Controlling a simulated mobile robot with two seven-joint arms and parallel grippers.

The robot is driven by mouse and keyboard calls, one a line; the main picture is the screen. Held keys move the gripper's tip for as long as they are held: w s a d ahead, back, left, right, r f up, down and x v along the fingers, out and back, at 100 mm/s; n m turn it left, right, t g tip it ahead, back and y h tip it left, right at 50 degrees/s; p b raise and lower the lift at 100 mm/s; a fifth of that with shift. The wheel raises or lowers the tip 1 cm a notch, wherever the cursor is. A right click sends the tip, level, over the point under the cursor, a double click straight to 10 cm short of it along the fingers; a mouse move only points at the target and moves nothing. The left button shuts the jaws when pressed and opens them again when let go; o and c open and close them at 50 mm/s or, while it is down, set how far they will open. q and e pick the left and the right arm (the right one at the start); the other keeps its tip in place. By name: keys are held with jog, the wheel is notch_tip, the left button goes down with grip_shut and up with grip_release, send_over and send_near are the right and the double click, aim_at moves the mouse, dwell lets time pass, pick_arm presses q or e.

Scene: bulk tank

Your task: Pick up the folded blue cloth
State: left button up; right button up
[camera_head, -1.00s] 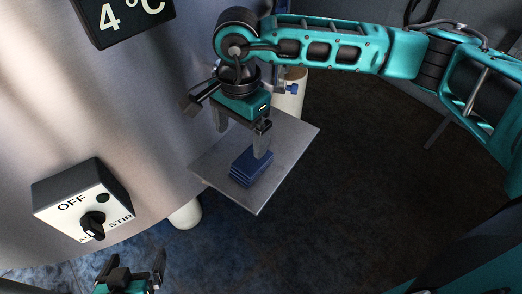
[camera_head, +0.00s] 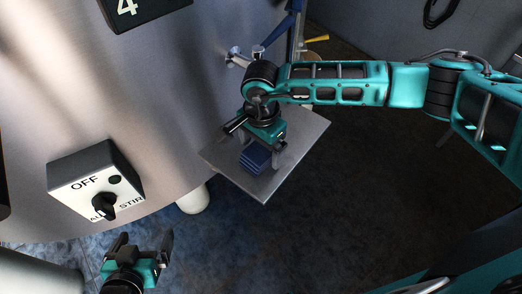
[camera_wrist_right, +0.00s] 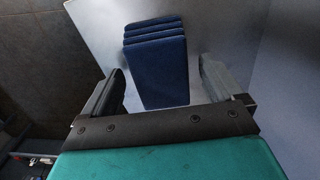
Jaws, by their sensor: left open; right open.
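The folded blue cloth (camera_head: 255,158) lies on a grey metal shelf (camera_head: 309,137) that sticks out from the steel tank. In the right wrist view the cloth (camera_wrist_right: 157,65) shows as a stack of folded layers, its near end between my right gripper's fingers. My right gripper (camera_head: 262,158) is over the shelf at the cloth. It is open, with one finger on each side of the cloth and a gap to each in the right wrist view (camera_wrist_right: 160,90). My left gripper (camera_head: 146,244) is open and empty at the lower left, away from the shelf.
A switch box (camera_head: 96,182) marked OFF and STIR is on the tank wall (camera_head: 180,100), left of the shelf. A dark display (camera_head: 140,8) is above it. A white cylindrical leg (camera_head: 194,199) stands below the shelf. Dark floor lies open to the right.

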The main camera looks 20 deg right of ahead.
jog(key=shift+f, duration=0.6)
jog(key=c, duration=1)
